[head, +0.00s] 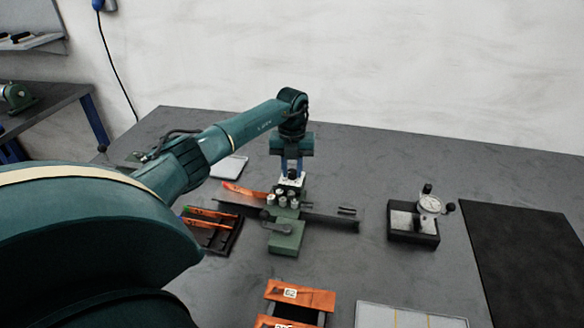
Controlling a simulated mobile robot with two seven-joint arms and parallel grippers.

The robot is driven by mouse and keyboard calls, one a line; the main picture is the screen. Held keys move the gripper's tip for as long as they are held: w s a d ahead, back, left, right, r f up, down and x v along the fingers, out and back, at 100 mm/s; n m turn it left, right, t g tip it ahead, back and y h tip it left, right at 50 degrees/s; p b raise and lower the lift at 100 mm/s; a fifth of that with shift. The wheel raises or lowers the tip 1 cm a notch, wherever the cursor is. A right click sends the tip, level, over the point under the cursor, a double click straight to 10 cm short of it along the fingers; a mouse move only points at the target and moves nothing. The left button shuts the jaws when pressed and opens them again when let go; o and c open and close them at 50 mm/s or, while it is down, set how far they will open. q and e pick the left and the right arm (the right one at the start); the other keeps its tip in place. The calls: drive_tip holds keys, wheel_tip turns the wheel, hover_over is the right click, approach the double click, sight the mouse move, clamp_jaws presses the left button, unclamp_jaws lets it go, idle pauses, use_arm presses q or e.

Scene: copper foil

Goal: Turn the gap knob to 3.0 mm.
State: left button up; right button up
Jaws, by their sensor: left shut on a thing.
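A small green foil machine (285,243) with pale rollers (282,200) stands in the middle of the grey table. A dark rail passes beside it on both sides. My left gripper (291,172) comes down from above onto the top of this machine. Its blue fingers are shut on a small dark part there, which looks like the gap knob; the fingers hide most of it. Any scale or pointer on the knob is too small to read. A copper strip (243,191) lies at the left of the rollers. My right gripper is not in view.
A dial gauge (429,204) stands on a black base at the right. A black tray (222,248) with copper strips is at the left. Copper pieces with labels (301,297) and a pale panel (408,317) lie in front. A black mat (525,260) covers the right side.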

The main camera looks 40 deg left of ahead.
use_arm(q)
drive_tip(key=c, duration=0.4)
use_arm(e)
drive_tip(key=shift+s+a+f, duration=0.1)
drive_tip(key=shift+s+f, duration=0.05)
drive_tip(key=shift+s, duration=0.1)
